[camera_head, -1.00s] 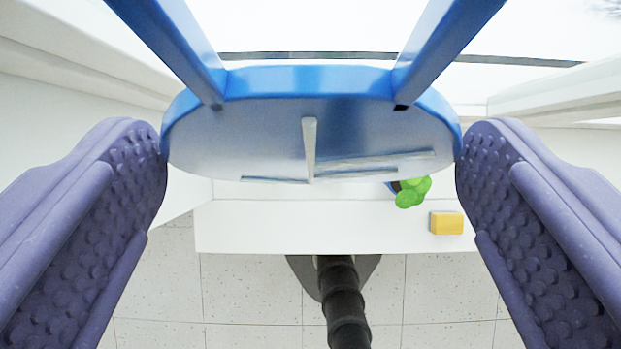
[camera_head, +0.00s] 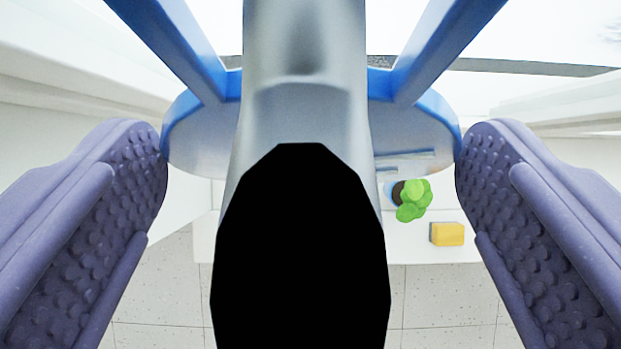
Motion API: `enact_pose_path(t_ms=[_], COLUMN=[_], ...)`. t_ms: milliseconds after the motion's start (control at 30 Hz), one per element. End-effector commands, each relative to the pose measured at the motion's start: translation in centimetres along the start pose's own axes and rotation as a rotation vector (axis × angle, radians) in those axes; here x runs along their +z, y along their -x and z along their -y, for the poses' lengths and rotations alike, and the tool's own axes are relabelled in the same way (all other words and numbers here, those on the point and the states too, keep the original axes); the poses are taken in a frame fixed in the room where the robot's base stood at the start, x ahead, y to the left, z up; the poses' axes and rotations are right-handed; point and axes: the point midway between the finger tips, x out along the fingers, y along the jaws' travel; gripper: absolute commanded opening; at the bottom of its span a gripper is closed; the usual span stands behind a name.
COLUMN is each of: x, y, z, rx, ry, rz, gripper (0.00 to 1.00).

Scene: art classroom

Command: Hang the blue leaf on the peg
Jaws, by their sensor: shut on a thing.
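The blue leaf (camera_head: 200,130) shows as a blue-rimmed oval plate with a paler underside and two blue bars rising from its rim. The plate spans the space between the two purple, studded fingers of my gripper (camera_head: 311,155). Its left and right ends touch the fingertips, and the gripper is shut on it. A large grey, rounded body with a black end (camera_head: 300,240) hides the middle of the leaf; I cannot tell what it is. I cannot make out the peg in this view.
Beyond the leaf is a white ledge (camera_head: 430,250) with a green plant in a pot (camera_head: 412,200) and a yellow block with a grey side (camera_head: 447,234). Pale speckled floor tiles (camera_head: 155,270) lie below. White walls or frames stand at both sides.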

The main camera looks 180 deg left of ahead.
Motion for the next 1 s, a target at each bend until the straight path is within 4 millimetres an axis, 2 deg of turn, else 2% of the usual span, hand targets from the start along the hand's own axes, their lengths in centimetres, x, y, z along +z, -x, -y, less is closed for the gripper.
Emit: enact_pose_path(t_ms=[100,133,167,467,800,1000], x=[0.0,0.0,0.0,0.0,0.0,0.0], y=[0.0,0.0,0.0,0.6,6.5,7.8], z=[0.0,0.0,0.0,0.0,0.0,0.0], rx=[0.0,0.0,0.0,-0.001,-0.002,-0.001], ry=[0.0,0.0,0.0,0.0,-0.001,0.0], rz=[0.0,0.0,0.0,-0.002,-0.003,-0.001], gripper=[0.65,0.97,1.0,1.0,1.0,1.0])
